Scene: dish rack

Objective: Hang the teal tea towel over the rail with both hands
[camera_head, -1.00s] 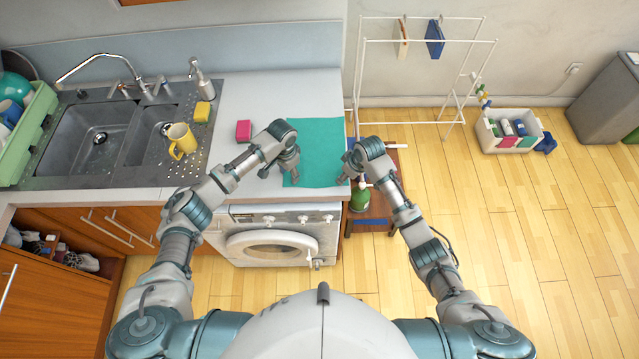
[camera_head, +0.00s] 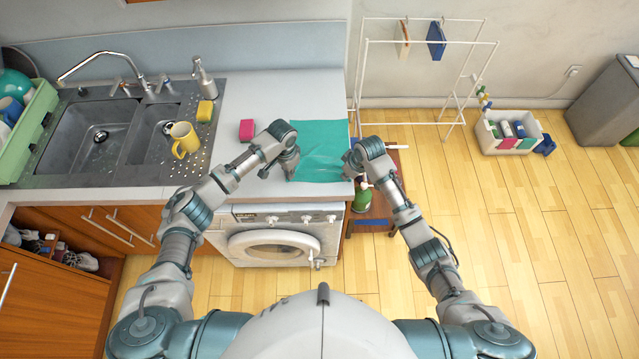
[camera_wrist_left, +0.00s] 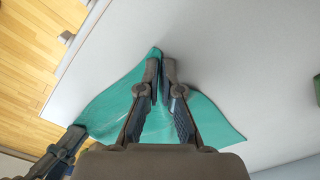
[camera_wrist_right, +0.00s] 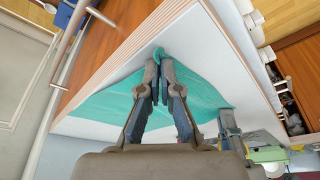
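The teal tea towel (camera_head: 322,140) lies on the pale counter above the washing machine, creased between my grippers. My left gripper (camera_head: 280,170) is at its near left corner; in the left wrist view the fingertips (camera_wrist_left: 160,64) are closed on a corner. My right gripper (camera_head: 347,172) is at the near right corner; in the right wrist view the fingertips (camera_wrist_right: 162,62) are closed on a corner, with a bit of cloth bunched beyond them. A white drying rack with a rail (camera_head: 470,41) stands on the floor to the right against the wall.
A blue cloth (camera_head: 436,40) and a beige one (camera_head: 404,38) hang on the rack. A pink sponge (camera_head: 246,130) lies left of the towel. A yellow mug (camera_head: 184,139) stands by the sink. A green bottle (camera_head: 362,197) is below my right gripper.

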